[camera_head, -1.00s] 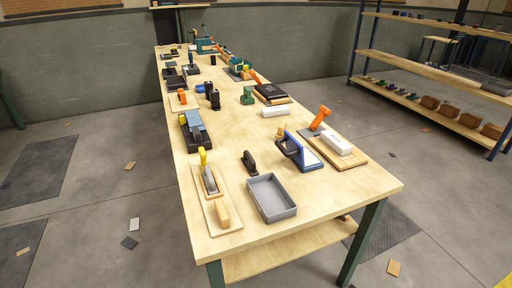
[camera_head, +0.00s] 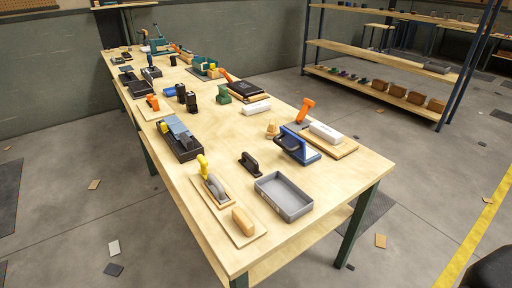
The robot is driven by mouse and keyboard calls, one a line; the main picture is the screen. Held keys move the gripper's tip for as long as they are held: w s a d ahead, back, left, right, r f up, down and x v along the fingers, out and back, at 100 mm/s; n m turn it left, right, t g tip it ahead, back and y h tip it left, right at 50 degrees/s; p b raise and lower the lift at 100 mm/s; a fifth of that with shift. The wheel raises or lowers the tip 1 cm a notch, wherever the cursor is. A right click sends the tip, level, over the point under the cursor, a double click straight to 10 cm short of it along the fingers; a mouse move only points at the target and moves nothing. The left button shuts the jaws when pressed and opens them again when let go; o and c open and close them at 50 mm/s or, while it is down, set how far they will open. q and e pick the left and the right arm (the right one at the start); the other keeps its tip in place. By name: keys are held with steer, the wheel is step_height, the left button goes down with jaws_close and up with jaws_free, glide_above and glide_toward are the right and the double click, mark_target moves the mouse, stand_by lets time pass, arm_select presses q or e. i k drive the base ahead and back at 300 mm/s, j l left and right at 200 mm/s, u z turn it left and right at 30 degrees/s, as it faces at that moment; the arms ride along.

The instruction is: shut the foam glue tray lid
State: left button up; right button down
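No tray in view is clearly marked as the foam glue tray. A dark tray (camera_head: 186,153) with blue-grey pieces and a yellow part lies along the table's left edge. Farther back on the left are dark open trays (camera_head: 138,90), too small to make out well. A shallow grey tray (camera_head: 284,207) stands open and empty near the front, with no lid visible on it. A black-handled tool (camera_head: 250,163) lies just behind it. Neither of my grippers is in view.
The long wooden table (camera_head: 225,137) holds many tools. A blue tool (camera_head: 302,153) and a board with an orange-handled tool (camera_head: 305,111) are at right. Shelves (camera_head: 385,88) stand behind. Small scraps lie on the floor. A dark shape (camera_head: 492,270) is at bottom right.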

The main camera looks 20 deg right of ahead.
mark_target(291, 143)
steer(key=i+j, duration=0.1)
steer(key=j, duration=0.3)
steer(key=i+j, duration=0.1)
steer(key=j, duration=0.3)
steer(key=i+j, duration=0.1)
steer(key=j, duration=0.3)
